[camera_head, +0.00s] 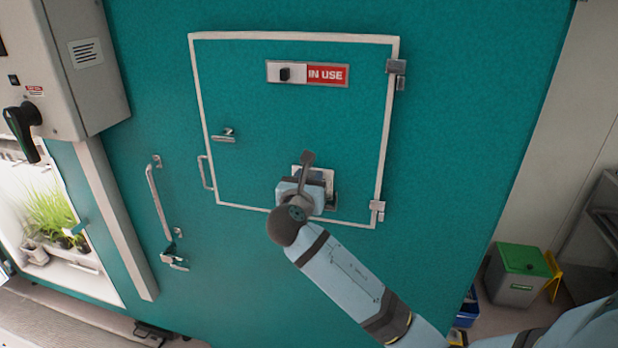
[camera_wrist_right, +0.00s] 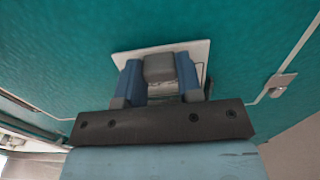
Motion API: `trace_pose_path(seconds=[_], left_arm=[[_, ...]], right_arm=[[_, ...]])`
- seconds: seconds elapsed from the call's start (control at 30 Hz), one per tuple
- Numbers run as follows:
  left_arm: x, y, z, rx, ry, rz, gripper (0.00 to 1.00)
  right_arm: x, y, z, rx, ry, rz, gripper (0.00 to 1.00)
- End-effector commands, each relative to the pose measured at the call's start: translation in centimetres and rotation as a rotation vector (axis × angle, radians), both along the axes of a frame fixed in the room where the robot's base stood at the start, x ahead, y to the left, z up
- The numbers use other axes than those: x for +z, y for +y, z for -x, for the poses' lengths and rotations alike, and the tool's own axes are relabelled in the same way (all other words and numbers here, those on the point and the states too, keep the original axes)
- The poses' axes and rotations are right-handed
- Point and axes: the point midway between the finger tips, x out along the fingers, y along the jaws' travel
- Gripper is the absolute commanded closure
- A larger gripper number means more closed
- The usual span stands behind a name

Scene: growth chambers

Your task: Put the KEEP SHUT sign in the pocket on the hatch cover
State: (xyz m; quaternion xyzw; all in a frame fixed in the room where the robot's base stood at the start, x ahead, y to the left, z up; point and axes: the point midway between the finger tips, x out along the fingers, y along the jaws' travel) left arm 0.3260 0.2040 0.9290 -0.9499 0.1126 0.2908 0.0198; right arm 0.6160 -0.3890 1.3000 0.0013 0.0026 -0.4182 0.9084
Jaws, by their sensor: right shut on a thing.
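The hatch cover (camera_head: 290,120) is a white-edged panel in the teal wall, and it lies closed. My right gripper (camera_head: 314,180) is at its lower right part, with the arm in front. In the right wrist view my right gripper (camera_wrist_right: 160,72) has its two blue fingers shut on a grey block at a pale plate, which I take as the KEEP SHUT sign (camera_wrist_right: 200,50). The sign also shows as a pale edge in the head view (camera_head: 297,171). Its lettering cannot be read. The pocket is mostly hidden behind the gripper; whether the sign is inside it cannot be told. My left gripper is out of view.
An IN USE slider plate (camera_head: 308,74) is at the cover's top. A small latch (camera_head: 224,135) and a handle (camera_head: 206,172) are on its left, hinges (camera_head: 396,68) on its right. A door handle (camera_head: 158,205) stands further left. A green-lidded bin (camera_head: 518,272) is lower right.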

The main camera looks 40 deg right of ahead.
Motion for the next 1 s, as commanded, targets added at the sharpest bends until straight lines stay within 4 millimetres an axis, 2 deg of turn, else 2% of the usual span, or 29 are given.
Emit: trace_pose_path(seconds=[1.0], left_arm=[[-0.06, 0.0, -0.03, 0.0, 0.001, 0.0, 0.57]], right_arm=[[-0.95, -0.01, -0.03, 0.0, -0.001, 0.001, 0.91]])
